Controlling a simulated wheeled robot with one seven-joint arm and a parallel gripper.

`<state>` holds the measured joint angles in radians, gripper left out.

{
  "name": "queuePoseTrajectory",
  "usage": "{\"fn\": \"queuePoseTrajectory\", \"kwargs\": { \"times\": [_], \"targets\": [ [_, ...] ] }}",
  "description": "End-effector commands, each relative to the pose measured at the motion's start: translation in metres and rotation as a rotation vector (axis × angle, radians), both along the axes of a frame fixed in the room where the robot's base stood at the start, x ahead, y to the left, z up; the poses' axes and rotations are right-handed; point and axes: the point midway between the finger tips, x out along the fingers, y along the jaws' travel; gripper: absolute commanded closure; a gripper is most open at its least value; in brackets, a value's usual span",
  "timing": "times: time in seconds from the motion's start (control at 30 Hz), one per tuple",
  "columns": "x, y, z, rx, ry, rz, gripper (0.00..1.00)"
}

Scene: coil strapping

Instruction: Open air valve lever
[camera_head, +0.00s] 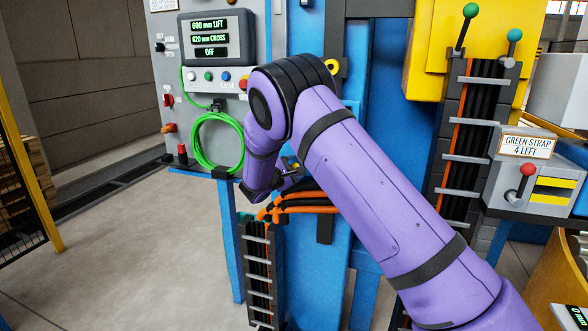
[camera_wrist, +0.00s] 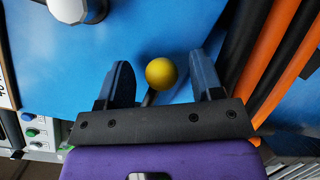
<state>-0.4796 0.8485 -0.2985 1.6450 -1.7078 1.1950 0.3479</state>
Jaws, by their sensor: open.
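In the wrist view a yellow ball knob (camera_wrist: 160,73) on a short dark stem sits between the two fingers of my gripper (camera_wrist: 162,66). It looks like the end of the air valve lever. The fingers are open, one on each side, with a visible gap between each finger and the knob. The valve body is not clear in this view. In the head view my purple arm covers most of this area, and my gripper (camera_head: 287,180) shows only partly, in front of the blue machine frame (camera_head: 340,215).
Orange and black hoses (camera_head: 300,203) run close beside my gripper. A control panel (camera_head: 213,60) with a green hose coil (camera_head: 216,143) stands at left. At right are a cable tower with green and teal knobs and a red-knobbed lever (camera_head: 527,169) on a grey box. The floor at left is clear.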

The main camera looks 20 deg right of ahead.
Motion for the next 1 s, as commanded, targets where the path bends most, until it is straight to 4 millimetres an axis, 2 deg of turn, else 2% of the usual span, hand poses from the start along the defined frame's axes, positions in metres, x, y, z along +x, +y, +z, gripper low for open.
{"fn": "queuePoseTrajectory", "kwargs": {
  "times": [0.23,0.4,0.5,0.77,1.0],
  "targets": [
    [0.000,0.000,0.000,0.000,0.000,0.000,0.42],
    [0.000,0.000,0.000,0.000,0.000,0.000,0.81],
    [0.000,0.000,0.000,-0.001,0.001,0.000,1.00],
    [0.000,0.000,0.001,-0.021,0.017,0.000,1.00],
    [0.000,0.001,0.010,-0.115,0.085,0.000,1.00]
  ]
}}
